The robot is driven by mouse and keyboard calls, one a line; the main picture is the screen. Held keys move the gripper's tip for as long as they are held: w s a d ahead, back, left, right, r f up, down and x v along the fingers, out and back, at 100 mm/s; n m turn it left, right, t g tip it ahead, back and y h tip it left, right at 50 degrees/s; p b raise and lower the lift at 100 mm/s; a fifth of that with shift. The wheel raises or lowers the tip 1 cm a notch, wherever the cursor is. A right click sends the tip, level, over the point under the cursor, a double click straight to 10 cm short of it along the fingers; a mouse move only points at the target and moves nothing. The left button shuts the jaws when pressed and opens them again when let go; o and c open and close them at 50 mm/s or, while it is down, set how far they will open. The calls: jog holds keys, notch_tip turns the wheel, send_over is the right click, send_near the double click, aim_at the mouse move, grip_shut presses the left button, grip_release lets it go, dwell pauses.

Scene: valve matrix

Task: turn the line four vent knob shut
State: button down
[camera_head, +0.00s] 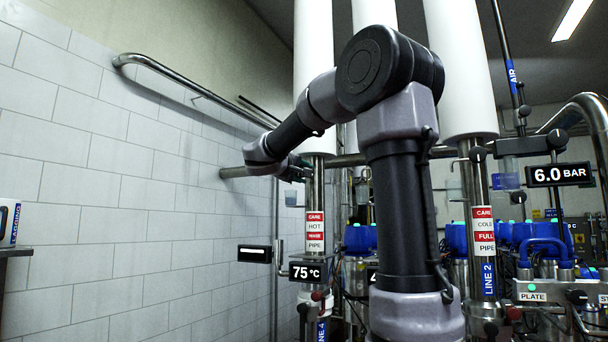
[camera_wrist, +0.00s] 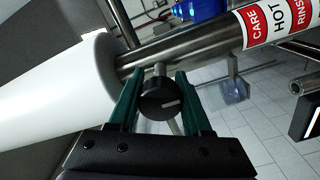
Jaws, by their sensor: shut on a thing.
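A round black knob (camera_wrist: 158,99) with a white line on its face sits on a short stem at the side of a steel pipe (camera_wrist: 190,46) in the wrist view. My gripper (camera_wrist: 157,78) has its two green fingers shut on the knob, one on each side. The white line points to the right and slightly up. In the head view my gripper (camera_head: 297,170) is beside the pipe with the "CARE HOT RINSE PIPE" label (camera_head: 315,231); the knob cannot be made out there.
A white sleeve (camera_head: 313,80) covers the upper pipe. A "75 °C" display (camera_head: 309,272) hangs below. A horizontal steel pipe (camera_head: 240,172) runs to the tiled wall (camera_head: 110,210). Blue-capped equipment (camera_head: 357,240) stands behind. My arm hides the middle.

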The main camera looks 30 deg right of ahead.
jog(key=shift+f, duration=0.1)
jog(key=shift+c, duration=1.7)
grip_release()
jog(key=v, duration=1.1)
jog(key=shift+d, duration=0.1)
jog(key=s+d+f+m+g+y, duration=0.1)
jog(key=s+f+g+y, duration=0.1)
jog(key=s+f+y, duration=0.5)
jog(key=s+d+f+m+g, duration=0.1)
jog(key=s+f+g, duration=0.2)
jog(key=s+f, duration=0.55)
jog(key=s+a+f+m+t+y, duration=0.1)
jog(key=s+a+f+m+y, duration=0.3)
jog(key=a+f+y, duration=0.5)
notch_tip(320, 180, down, 3)
jog(key=shift+s+a+r, duration=0.2)
jog(key=shift+s+a, duration=0.1)
jog(key=shift+s, duration=0.3)
